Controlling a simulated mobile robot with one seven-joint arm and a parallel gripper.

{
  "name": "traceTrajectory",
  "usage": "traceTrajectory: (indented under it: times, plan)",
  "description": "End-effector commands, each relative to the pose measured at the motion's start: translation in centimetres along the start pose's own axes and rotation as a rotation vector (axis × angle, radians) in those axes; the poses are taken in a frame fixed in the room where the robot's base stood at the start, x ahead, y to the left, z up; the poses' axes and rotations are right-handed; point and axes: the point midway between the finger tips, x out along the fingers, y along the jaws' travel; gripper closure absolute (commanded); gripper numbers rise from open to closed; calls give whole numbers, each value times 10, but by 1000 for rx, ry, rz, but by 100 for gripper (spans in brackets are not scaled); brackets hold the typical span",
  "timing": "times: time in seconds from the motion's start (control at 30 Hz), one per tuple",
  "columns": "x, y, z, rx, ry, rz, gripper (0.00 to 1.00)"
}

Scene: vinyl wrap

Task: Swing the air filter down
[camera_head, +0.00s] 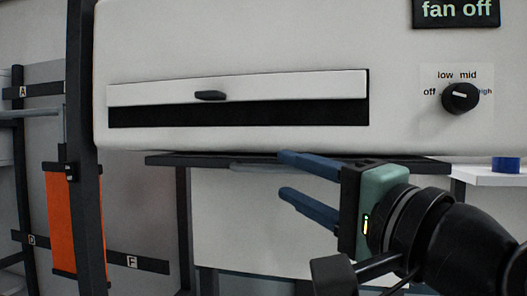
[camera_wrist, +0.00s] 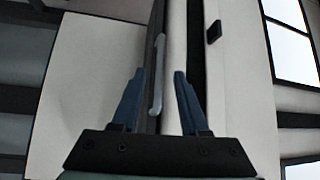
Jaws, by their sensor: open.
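A thin dark slab (camera_head: 170,160), which looks like the air filter, lies flat along the underside of the white unit (camera_head: 240,40). A slim grey handle-like piece (camera_head: 258,168) shows just under it. In the wrist view, the dark slab (camera_wrist: 157,20) is seen edge-on, with the grey handle (camera_wrist: 157,75) between my fingertips in the picture. My gripper (camera_head: 284,175) is open and empty, fingers pointing left below the unit. Its upper finger is close to the slab's underside. I cannot tell whether it touches. In the wrist view my gripper (camera_wrist: 160,72) is spread around the handle's line.
The unit's front has a white flap (camera_head: 290,86) with a black knob (camera_head: 210,95) above a dark slot. A fan dial (camera_head: 460,97) and a "fan off" display (camera_head: 457,10) are at right. An orange roll (camera_head: 61,220) hangs at left. Dark posts stand below the unit.

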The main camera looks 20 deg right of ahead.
Motion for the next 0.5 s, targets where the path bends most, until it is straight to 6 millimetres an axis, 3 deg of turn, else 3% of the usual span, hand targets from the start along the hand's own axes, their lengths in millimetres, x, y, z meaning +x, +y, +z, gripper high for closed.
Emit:
traceTrajectory:
  times: [0.2, 0.5]
  plan:
    - [38, -3, 0, 0, -3, 1, 56]
    - [54, 0, 0, -2, 1, 0, 56]
